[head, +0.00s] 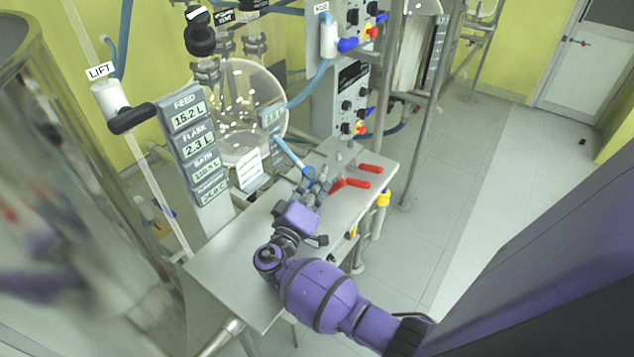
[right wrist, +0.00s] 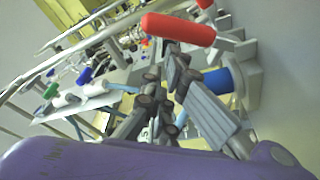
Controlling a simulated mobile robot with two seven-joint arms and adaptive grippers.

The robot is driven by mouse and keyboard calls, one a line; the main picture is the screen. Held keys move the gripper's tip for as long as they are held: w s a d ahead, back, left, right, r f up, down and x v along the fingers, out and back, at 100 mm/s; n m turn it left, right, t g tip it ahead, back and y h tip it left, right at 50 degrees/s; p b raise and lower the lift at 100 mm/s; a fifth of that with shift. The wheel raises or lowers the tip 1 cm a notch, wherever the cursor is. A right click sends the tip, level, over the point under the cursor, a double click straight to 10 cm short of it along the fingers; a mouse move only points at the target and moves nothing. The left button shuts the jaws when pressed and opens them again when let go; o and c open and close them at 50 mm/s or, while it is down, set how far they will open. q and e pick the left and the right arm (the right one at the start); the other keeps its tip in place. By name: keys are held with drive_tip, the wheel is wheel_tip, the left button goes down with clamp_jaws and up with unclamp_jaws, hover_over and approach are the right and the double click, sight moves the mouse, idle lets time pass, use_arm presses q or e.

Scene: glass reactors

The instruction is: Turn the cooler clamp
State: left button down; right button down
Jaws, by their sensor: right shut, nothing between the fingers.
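Red-handled clamp hardware (head: 358,182) sits at the far right edge of the grey metal table in the head view. One red handle (right wrist: 178,29) shows large in the right wrist view, just beyond my fingertips. I cannot tell which red handle belongs to the cooler clamp. My right gripper (head: 319,184), on the purple arm, is just left of the red handles, above the table. It is shut and empty. In the right wrist view its fingertips (right wrist: 172,62) are just below the red handle; contact cannot be told. My left gripper is not in view.
A pale blue hose (head: 290,153) reaches the table beside my right gripper. A round glass flask (head: 245,115) and a display panel (head: 190,145) stand left and behind. A large glass vessel (head: 60,170) fills the left. The table's near part (head: 232,262) is clear.

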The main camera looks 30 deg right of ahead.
drive_tip(key=shift+s+f+b, duration=0.15)
drive_tip(key=shift+f+b, duration=0.05)
drive_tip(key=shift+b, duration=0.1)
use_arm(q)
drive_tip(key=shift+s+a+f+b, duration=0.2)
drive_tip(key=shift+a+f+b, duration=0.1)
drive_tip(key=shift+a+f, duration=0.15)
use_arm(e)
drive_tip(key=shift+s+d+m, duration=0.1)
drive_tip(key=shift+s+m, duration=0.1)
drive_tip(key=shift+m, duration=0.3)
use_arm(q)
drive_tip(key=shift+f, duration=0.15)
